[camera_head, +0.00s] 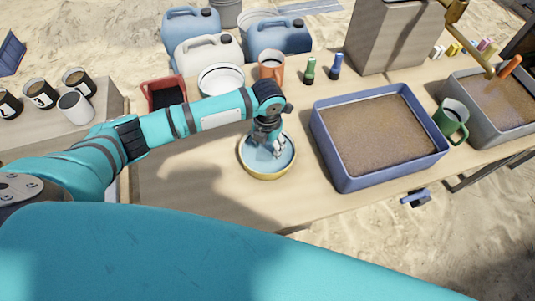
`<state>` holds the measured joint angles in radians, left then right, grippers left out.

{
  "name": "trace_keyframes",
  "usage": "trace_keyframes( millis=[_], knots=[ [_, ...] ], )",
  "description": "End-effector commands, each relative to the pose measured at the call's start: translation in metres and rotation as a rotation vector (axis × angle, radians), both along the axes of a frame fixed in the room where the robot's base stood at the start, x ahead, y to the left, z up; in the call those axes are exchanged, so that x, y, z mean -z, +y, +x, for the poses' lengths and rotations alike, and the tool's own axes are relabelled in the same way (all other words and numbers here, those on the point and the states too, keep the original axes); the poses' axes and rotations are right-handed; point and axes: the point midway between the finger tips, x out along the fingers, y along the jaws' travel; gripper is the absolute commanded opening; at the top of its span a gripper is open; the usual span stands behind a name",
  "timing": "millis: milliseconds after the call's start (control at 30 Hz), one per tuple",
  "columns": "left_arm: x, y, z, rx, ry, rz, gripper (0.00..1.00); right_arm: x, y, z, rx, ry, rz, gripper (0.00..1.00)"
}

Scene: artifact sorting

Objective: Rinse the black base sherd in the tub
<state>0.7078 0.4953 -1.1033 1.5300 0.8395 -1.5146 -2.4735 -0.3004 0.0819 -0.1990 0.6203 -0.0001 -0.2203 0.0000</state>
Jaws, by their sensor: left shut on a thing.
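The tub (246,167) is a round basin with a yellow rim and light blue water inside, standing near the front edge of the table. My left gripper (275,148) points down into the tub, inside its rim. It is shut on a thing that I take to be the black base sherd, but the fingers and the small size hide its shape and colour. I cannot tell whether it touches the water. My right gripper is not in view.
A blue tray of brown soil (331,150) stands close to the right of the tub. Behind are an orange-brown mug (271,66), a white bowl (221,80), a red bin (164,94) and several jerrycans (207,52). A green mug (451,118) is further right. The table left of the tub is clear.

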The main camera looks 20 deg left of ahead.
Motion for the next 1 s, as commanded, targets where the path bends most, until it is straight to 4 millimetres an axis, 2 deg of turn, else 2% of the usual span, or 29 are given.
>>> trace_keyframes(
  millis=[267, 1000],
  knots=[
    [-0.001, 0.009, 0.010, 0.000, -0.001, 0.000, 0.23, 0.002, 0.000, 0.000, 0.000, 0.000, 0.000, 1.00],
    [-0.001, -0.024, -0.027, 0.001, -0.001, 0.000, 0.23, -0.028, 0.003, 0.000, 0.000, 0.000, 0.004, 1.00]
  ],
)
